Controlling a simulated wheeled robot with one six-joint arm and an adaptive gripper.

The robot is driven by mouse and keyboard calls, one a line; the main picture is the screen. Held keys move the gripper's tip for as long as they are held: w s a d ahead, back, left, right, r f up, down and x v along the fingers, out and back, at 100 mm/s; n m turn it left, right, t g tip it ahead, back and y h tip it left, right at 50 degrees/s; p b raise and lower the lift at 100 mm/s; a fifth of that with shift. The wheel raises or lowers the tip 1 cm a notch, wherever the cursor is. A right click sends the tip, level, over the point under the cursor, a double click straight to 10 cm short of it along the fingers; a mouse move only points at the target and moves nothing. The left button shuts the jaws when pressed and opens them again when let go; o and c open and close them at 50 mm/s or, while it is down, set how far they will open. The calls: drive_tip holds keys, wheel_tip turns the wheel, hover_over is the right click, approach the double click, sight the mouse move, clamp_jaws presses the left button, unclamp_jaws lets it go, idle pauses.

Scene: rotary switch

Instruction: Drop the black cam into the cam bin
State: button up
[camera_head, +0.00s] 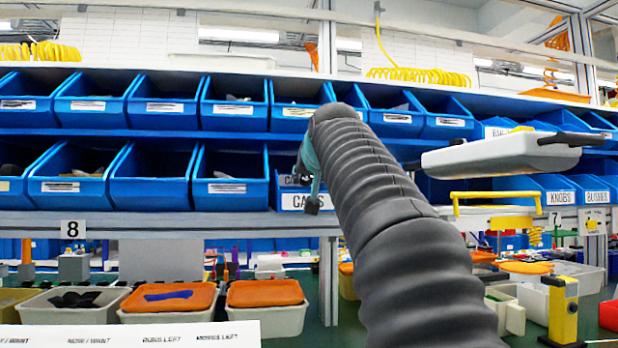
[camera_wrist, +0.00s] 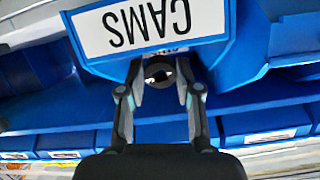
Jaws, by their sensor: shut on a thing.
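The cam bin is a blue bin with a white CAMS label (camera_head: 303,201), on the lower shelf row, partly hidden by my arm in the head view. In the wrist view the bin's front and label (camera_wrist: 150,24) appear upside down, close beyond the fingertips. My gripper (camera_wrist: 159,76) is shut on a small dark piece, the black cam (camera_wrist: 158,72), which shows between the two fingers. In the head view my gripper (camera_head: 307,184) hangs at the front of the CAMS bin. The head view does not show the cam clearly.
More blue bins (camera_head: 152,178) stand to the left on the same row, with another row (camera_head: 165,102) above. A white panel with a black handle (camera_head: 498,155) juts out at the right. Lidded tubs (camera_head: 170,299) sit below on the green surface.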

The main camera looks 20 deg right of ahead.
drive_tip(key=o, duration=0.8)
drive_tip(key=v, duration=1.2)
drive_tip(key=shift+r, duration=0.1)
